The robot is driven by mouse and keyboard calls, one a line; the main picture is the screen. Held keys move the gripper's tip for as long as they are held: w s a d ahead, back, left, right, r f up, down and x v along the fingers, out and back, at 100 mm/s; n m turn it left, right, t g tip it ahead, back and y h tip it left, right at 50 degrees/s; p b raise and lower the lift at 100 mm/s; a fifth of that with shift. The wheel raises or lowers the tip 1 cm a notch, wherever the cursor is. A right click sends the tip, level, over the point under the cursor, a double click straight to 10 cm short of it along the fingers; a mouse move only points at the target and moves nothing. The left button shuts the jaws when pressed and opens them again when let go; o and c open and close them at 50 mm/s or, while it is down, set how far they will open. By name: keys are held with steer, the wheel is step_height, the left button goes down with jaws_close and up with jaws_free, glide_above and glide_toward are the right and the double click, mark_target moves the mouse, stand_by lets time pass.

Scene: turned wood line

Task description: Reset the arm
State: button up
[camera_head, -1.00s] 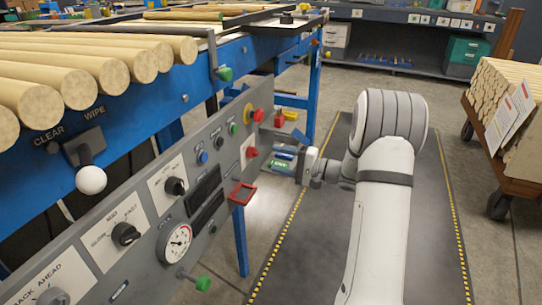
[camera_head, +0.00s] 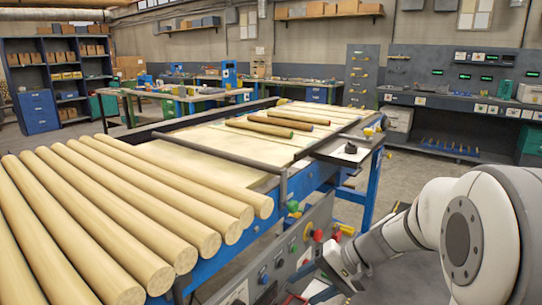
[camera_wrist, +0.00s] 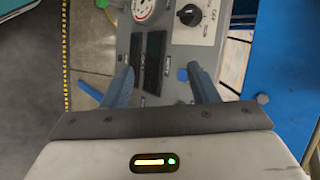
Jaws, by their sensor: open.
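My gripper (camera_wrist: 161,80) shows in the wrist view with its two blue fingers apart and nothing between them. Behind the gap is the grey control panel (camera_wrist: 181,62), with dark windows, a black knob (camera_wrist: 188,14) and part of a round gauge (camera_wrist: 146,8). In the head view my white arm comes in from the right and reaches down to the front of the panel (camera_head: 283,262). My gripper (camera_head: 318,289) is partly cut off by the bottom edge there, so its distance from the panel is hard to tell.
A blue-framed line (camera_head: 225,272) carries several turned wood rods (camera_head: 150,215) beside the panel. Red buttons (camera_head: 318,235) and green knobs stick out from the panel. Workbenches (camera_head: 180,95) and shelves (camera_head: 65,70) stand farther back. Open floor (camera_head: 410,180) lies beyond the line at the right.

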steer(key=s+d+r+n+t+h+p, duration=0.1)
steer(key=s+d+r+h+p, duration=0.2)
steer(key=s+r+p, duration=0.4)
steer(key=s+d+r+n+h+p, duration=0.2)
steer(key=s+r+h+p, duration=0.4)
steer(key=r, duration=0.5)
steer(key=shift+s+d+r+t+p, duration=0.15)
steer(key=shift+s+d+t+p, duration=0.4)
steer(key=shift+p, duration=0.6)
steer(key=shift+w+d, duration=0.1)
steer(key=shift+w, duration=0.1)
steer(key=shift+c, duration=0.4)
